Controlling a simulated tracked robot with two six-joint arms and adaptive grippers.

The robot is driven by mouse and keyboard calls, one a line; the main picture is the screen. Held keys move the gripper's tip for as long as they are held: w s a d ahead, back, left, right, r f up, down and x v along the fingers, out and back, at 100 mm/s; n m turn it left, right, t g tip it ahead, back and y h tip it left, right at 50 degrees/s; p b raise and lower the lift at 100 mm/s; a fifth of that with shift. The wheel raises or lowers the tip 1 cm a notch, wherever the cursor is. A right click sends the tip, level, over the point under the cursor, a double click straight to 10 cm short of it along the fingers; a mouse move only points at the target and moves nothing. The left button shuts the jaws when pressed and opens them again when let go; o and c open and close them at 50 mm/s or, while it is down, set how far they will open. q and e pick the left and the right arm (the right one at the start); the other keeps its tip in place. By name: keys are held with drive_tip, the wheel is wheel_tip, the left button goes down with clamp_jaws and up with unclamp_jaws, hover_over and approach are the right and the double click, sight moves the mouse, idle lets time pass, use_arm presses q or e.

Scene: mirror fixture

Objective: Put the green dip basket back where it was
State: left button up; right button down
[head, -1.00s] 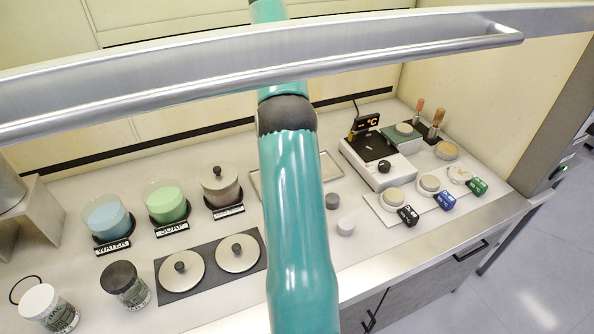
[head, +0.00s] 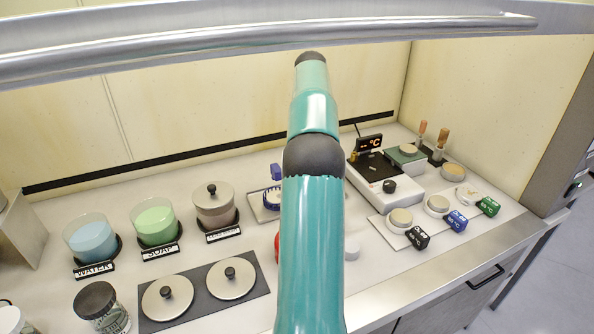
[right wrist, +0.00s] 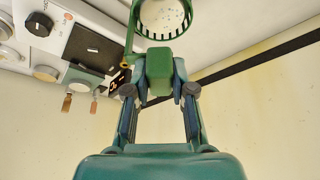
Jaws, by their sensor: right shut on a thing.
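The green dip basket (right wrist: 164,20) shows at the top of the right wrist view, a round slotted cup with a pale inside. My right gripper (right wrist: 159,82) is shut on its green handle block (right wrist: 159,66). It appears held up clear of the counter. In the head view my teal arm fills the middle and hides the gripper and basket. A blue dip basket (head: 272,198) sits on a shallow tray (head: 256,208), partly behind the arm. My left gripper is in neither view.
Beakers of blue water (head: 92,238), green soap (head: 157,222) and a brownish liquid with a lid (head: 215,207) stand at left. Two lids (head: 231,279) lie on a dark mat. A hot plate (head: 385,182) and labelled tags (head: 417,238) are at right. A metal bar crosses the top.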

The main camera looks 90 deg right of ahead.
wheel_tip(320, 180, down, 8)
drive_tip(key=shift+r+b, duration=0.15)
drive_tip(key=shift+b, duration=0.35)
drive_tip(key=c, duration=1.4)
unclamp_jaws()
drive_tip(key=shift+c, duration=0.2)
drive_tip(key=o, duration=0.5)
drive_tip(key=shift+c, duration=0.2)
drive_tip(key=shift+r, duration=0.1)
drive_tip(key=v, duration=1.2)
